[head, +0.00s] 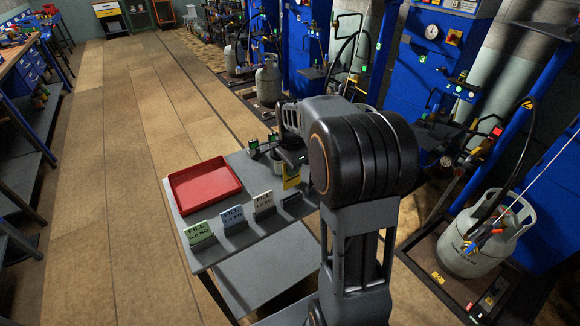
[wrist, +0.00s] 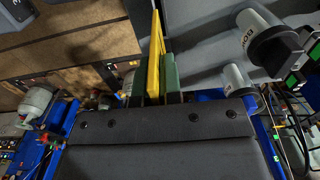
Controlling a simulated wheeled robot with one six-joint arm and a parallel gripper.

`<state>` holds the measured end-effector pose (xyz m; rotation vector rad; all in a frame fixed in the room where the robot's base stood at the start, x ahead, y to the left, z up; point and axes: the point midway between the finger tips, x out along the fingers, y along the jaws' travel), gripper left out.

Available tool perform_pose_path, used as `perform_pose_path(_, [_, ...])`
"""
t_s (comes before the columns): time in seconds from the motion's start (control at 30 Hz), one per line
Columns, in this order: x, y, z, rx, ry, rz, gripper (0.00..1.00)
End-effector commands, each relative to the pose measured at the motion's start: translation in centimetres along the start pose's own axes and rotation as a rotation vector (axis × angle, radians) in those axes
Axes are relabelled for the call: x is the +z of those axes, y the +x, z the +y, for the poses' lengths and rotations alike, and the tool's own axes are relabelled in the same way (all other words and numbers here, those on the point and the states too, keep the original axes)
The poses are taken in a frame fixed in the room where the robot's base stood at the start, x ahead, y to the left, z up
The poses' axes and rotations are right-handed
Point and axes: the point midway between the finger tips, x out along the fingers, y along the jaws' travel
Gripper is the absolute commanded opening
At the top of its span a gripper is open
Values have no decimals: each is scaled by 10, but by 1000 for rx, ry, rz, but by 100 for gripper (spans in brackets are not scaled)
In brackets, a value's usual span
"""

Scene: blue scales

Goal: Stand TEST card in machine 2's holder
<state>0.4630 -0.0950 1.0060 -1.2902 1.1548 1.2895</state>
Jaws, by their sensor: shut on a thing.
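My gripper (head: 290,168) is shut on a yellow card, above the back right part of the grey table. The yellow card (head: 291,181) hangs below my gripper, partly hidden by it. In the wrist view the yellow card (wrist: 154,55) is edge-on between two green fingers, so its lettering cannot be read. A green card (head: 199,236), a blue card (head: 233,217) and a white card (head: 263,204), each lettered FILL, stand in dark holders on the table's front edge. A dark holder (head: 291,200) right of the white card looks empty. I cannot make out machine 2's holder.
A red tray (head: 205,186) lies on the grey table (head: 240,240). Blue machines stand along the right; one (head: 405,85) is marked 3. Grey gas cylinders (head: 268,82) stand by them, one (head: 475,240) at the near right. The wooden floor at left is clear.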

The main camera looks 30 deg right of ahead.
Motion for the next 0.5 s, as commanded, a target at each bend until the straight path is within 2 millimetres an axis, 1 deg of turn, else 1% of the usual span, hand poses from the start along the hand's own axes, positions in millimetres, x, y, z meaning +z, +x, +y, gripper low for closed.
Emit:
perform_pose_path(0.3, [2, 0, 0, 0, -2, 1, 0])
perform_pose_path(0.5, [3, 7, -1, 0, -4, 1, 0])
